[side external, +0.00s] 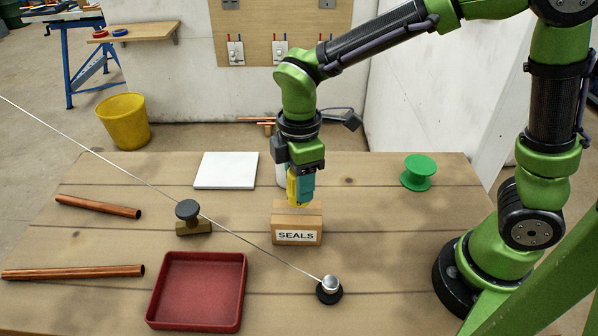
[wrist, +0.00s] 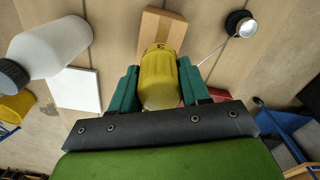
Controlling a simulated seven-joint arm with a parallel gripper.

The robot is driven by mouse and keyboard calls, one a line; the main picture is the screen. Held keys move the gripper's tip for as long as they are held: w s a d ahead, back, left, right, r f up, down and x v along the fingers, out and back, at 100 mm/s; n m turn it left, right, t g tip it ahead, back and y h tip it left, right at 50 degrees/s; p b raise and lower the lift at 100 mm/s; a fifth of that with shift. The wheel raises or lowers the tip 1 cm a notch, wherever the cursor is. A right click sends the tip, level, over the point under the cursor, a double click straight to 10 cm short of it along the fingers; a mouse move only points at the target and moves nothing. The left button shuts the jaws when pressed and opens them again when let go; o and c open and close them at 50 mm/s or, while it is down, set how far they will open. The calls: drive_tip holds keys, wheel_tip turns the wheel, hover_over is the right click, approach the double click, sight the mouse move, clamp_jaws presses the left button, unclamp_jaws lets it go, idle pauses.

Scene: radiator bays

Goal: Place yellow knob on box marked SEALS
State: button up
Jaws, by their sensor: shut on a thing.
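The yellow knob (wrist: 159,80) is between the two green fingers of my gripper (wrist: 158,88) in the wrist view. In the side external view the knob (side external: 293,190) shows at the lower end of my gripper (side external: 301,185), partly covered by a finger. My gripper is shut on the knob. The cardboard box marked SEALS (side external: 297,237) stands on the table directly below the knob. Its top (wrist: 162,28) also shows just beyond the knob in the wrist view. Whether the knob touches the box top I cannot tell.
A white bottle (wrist: 50,48) stands close behind my gripper. A red tray (side external: 197,257), a black-knobbed brass piece (side external: 194,228), copper pipes (side external: 98,206), a white tile (side external: 226,170) and a green spool (side external: 418,172) lie around. A thin rod runs to a silver-topped black piece (side external: 329,289).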

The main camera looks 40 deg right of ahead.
drive_tip(key=shift+w+a+f, duration=0.1)
drive_tip(key=shift+w+f, duration=0.05)
drive_tip(key=shift+f, duration=0.75)
drive_tip(key=shift+w+f, duration=0.1)
drive_tip(key=shift+f, duration=0.8)
drive_tip(key=shift+f, duration=0.15)
drive_tip(key=o, duration=1.1)
wheel_tip(320, 180, up, 12)
drive_tip(key=shift+s+d+r+m+t+y, duration=0.45)
drive_tip(key=shift+s+d+m+t, duration=1.1)
drive_tip(key=shift+m, duration=1.4)
drive_tip(key=shift+s+d+r+m+t+y, duration=0.2)
drive_tip(key=shift+s+d+r+m+t, duration=0.55)
drive_tip(key=shift+s+d+m, duration=1.55)
drive_tip(key=shift+s+d+r+m+t+y, duration=0.4)
drive_tip(key=shift+s+d+m+t, duration=0.85)
drive_tip(key=shift+d+m, duration=1.65)
